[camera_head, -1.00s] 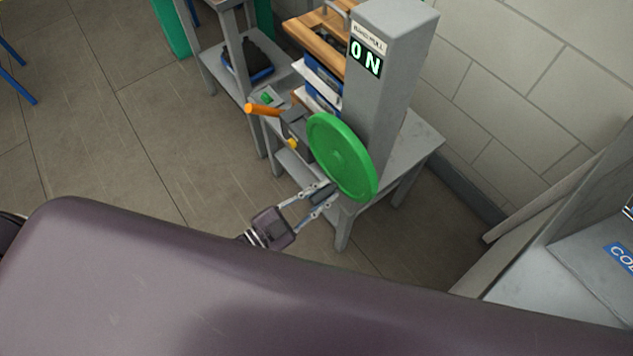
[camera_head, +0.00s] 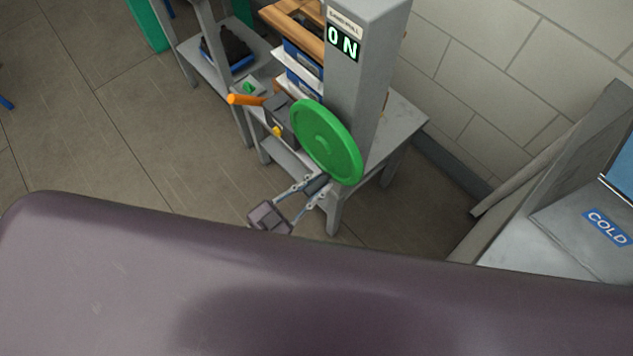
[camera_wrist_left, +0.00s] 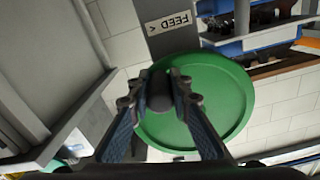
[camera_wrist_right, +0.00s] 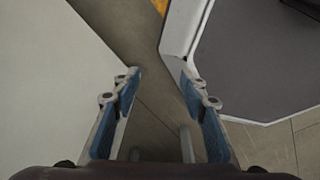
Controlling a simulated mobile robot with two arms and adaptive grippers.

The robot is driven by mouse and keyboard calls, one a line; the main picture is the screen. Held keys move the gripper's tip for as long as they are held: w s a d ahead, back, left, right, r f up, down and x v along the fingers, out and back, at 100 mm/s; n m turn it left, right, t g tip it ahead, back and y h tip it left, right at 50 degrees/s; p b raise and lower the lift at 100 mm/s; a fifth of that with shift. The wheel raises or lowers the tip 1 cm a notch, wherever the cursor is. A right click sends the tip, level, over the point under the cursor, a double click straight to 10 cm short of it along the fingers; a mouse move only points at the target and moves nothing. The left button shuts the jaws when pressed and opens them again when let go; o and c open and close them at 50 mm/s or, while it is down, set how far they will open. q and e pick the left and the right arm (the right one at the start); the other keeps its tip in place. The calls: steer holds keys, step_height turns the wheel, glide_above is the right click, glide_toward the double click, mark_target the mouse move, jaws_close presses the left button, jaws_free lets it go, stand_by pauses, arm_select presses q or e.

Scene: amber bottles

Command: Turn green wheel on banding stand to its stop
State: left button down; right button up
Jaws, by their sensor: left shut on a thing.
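The green wheel (camera_head: 327,142) is mounted on the side of the grey banding stand (camera_head: 366,75), whose display reads ON. My left gripper (camera_head: 316,184) is at the wheel's lower edge in the head view. In the left wrist view, the green wheel (camera_wrist_left: 205,105) fills the middle. There my left gripper (camera_wrist_left: 160,92) is shut on a dark rounded handle (camera_wrist_left: 159,88) in front of the wheel's face. My right gripper (camera_wrist_right: 160,75) is open and empty in the right wrist view, and it is outside the head view.
An orange lever (camera_head: 245,99) and a small yellow part (camera_head: 277,131) are left of the wheel. The stand is on a grey table (camera_head: 402,122) by the block wall. A COLD-labelled grey unit (camera_head: 590,235) is at right. Open floor (camera_head: 130,130) lies left.

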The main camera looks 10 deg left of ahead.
arm_select(q)
steer(key=c, duration=1.8)
jaws_free()
steer(key=shift+o, duration=0.2)
steer(key=v, duration=1.2)
